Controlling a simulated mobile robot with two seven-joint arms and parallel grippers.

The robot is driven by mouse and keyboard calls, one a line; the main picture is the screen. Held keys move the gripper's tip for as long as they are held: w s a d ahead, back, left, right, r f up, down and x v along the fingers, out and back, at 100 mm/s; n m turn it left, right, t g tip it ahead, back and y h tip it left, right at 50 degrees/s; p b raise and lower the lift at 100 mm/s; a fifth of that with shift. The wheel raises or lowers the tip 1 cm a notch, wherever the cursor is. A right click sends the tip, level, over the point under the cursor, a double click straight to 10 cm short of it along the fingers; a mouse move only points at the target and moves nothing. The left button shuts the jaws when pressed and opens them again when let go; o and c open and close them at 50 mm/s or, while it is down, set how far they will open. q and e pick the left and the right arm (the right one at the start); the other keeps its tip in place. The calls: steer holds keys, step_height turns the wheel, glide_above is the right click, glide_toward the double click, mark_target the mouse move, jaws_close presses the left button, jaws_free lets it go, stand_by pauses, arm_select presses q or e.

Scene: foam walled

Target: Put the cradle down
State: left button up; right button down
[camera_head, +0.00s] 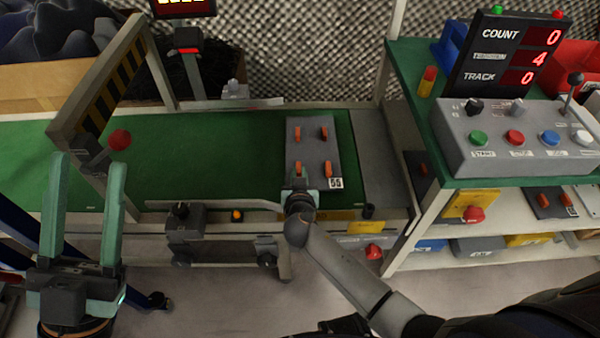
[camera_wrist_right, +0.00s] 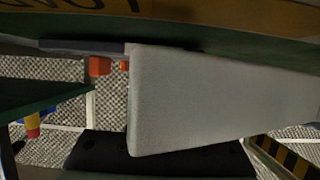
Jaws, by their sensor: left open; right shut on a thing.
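The cradle (camera_head: 312,150) is a dark grey plate with several orange posts and a white "55" label. It lies flat over the right part of the green belt; I cannot tell whether it touches the belt. My right gripper (camera_head: 299,188) is shut on the cradle at its near edge, around the near left post. In the right wrist view, orange posts (camera_wrist_right: 99,66) show beside a large pale grey surface; the fingertips are not clear there. My left gripper (camera_head: 88,185) is open and empty, fingers upward, in front of the belt's left part.
A striped gate frame (camera_head: 105,85) with a red ball (camera_head: 120,139) stands over the belt at left. The belt (camera_head: 210,150) between gate and cradle is clear. A grey end plate (camera_head: 378,160) lies right of the cradle. A button console (camera_head: 515,137) stands on the right bench.

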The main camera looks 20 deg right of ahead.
steer(key=shift+f, duration=0.15)
steer(key=c, duration=0.8)
jaws_free()
steer(key=shift+c, duration=0.2)
